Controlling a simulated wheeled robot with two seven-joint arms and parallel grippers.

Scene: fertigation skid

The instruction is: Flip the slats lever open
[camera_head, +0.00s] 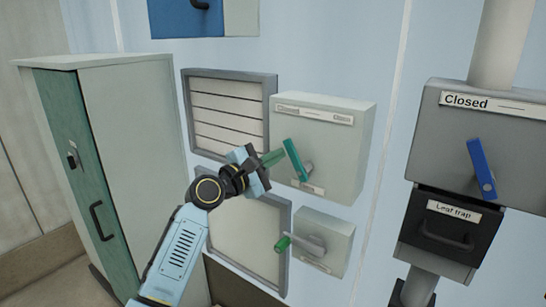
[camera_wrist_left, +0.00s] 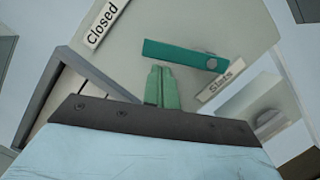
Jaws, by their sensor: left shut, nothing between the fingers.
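The slats lever (camera_head: 293,158) is a teal bar on a pale grey box (camera_head: 345,150). It tilts up and left from its pivot, toward the "Closed" end of the label above. In the left wrist view the lever (camera_wrist_left: 180,53) lies across the picture, between the "Closed" label (camera_wrist_left: 102,22) and the "Slats" label (camera_wrist_left: 220,80). My left gripper (camera_head: 273,157) is shut and empty, its green fingertips just left of the lever. In the left wrist view the fingertips (camera_wrist_left: 161,70) sit close below the bar; I cannot tell whether they touch. My right gripper is not in view.
A louvre panel (camera_head: 228,114) is behind my left gripper. A smaller box (camera_head: 336,232) with a green-tipped lever (camera_head: 300,243) is below. A cabinet (camera_head: 125,150) stands left. A "Closed" box with a blue lever (camera_head: 481,168) and a leaf trap (camera_head: 452,228) are right.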

